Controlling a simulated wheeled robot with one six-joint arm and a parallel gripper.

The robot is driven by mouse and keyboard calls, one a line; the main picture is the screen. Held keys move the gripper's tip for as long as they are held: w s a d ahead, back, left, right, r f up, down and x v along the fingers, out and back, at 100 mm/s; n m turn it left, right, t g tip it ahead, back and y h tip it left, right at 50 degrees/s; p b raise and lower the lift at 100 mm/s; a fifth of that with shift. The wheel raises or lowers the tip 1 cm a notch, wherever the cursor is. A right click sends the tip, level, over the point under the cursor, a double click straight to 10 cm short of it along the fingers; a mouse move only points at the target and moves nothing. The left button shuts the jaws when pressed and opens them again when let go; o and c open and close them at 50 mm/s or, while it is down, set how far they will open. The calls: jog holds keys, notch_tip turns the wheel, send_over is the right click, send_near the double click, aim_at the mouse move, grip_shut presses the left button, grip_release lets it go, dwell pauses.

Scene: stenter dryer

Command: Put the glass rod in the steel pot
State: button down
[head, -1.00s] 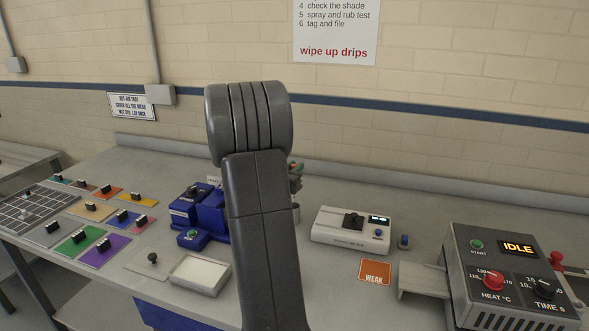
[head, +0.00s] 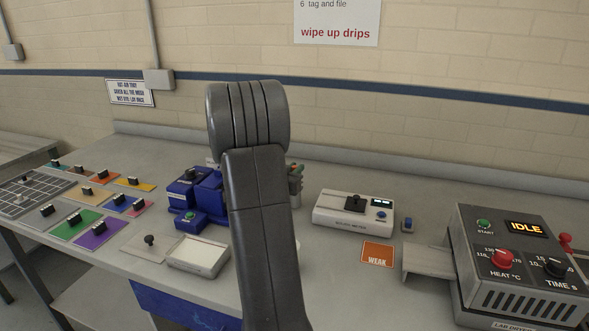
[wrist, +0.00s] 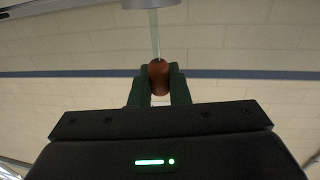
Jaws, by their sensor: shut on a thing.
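My gripper (wrist: 158,88) shows in the wrist view with its dark green fingers shut on the red-brown grip of the glass rod (wrist: 154,35). The pale, clear rod runs from the grip to the top of the picture. There it meets or passes behind a grey rounded thing (wrist: 150,4), cut off by the frame edge; I cannot tell whether this is the steel pot. In the head view my arm hides the gripper and the rod. I cannot make out the steel pot for sure there; my arm covers the middle of the bench.
On the bench (head: 335,275), a white meter (head: 352,212), an orange WEAK card (head: 377,254) and a grey heater box (head: 520,265) reading IDLE stand right of my arm. Blue devices (head: 190,195), a pale tray (head: 198,257) and several coloured cards with black knobs stand left.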

jog(key=shift+f, duration=0.1)
dwell(0.7)
jog(key=c, duration=1.3)
grip_release()
jog(key=shift+o, duration=0.5)
jog(key=o, duration=0.3)
jog(key=shift+r+p, duration=2.65)
jog(key=shift+r, duration=0.45)
jog(key=shift+f, duration=0.25)
